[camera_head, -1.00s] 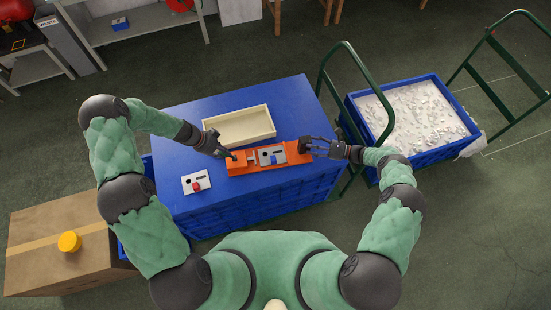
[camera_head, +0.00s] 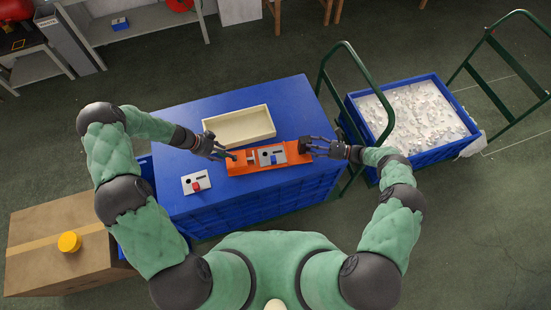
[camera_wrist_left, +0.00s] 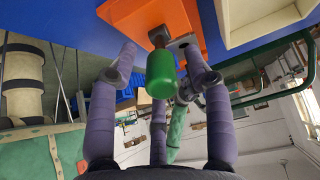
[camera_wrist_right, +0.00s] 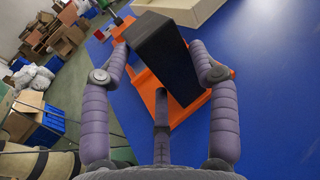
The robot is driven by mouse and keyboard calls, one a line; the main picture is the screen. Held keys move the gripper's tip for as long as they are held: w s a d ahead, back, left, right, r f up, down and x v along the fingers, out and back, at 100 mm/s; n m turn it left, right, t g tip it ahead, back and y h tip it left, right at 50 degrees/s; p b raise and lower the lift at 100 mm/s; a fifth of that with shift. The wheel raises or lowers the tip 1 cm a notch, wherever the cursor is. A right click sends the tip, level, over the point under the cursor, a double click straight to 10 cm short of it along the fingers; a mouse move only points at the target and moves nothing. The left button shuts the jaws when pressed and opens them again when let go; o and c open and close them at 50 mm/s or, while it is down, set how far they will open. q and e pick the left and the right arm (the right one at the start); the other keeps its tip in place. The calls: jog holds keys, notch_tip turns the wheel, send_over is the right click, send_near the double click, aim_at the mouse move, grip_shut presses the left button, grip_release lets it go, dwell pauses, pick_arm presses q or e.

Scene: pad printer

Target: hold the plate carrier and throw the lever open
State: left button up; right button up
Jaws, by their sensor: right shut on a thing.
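The orange plate carrier (camera_head: 238,167) lies on the blue table, with a grey plate (camera_head: 270,156) on it and a black block (camera_head: 304,146) at its right end. My right gripper (camera_head: 308,147) is shut on this block, which stands between its fingers in the right wrist view (camera_wrist_right: 160,52). The lever's green handle (camera_wrist_left: 160,75) shows in the left wrist view, beside the orange carrier (camera_wrist_left: 150,20). My left gripper (camera_wrist_left: 157,62) is open with its fingers spread on either side of the handle, apparently not gripping it. In the head view the handle is too small to make out.
A cream tray (camera_head: 240,126) lies behind the carrier. A white plate with a red knob (camera_head: 196,182) lies at the table's front left. The blue table top (camera_head: 290,95) is clear at the back right. A green cart rail (camera_head: 350,80) stands beside the table's right side.

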jog(key=shift+s+a+f, duration=0.2)
jog(key=shift+s+f, duration=0.05)
jog(key=shift+f, duration=0.1)
pick_arm(q)
jog(key=v, duration=1.2)
pick_arm(e)
jog(key=o, duration=1.6)
jog(key=shift+o, duration=0.6)
jog(key=shift+w+d, duration=0.1)
jog(key=shift+w, duration=0.15)
pick_arm(q)
jog(key=shift+a+f, duration=0.1)
pick_arm(e)
jog(key=shift+r, duration=0.15)
jog(key=shift+d, duration=0.15)
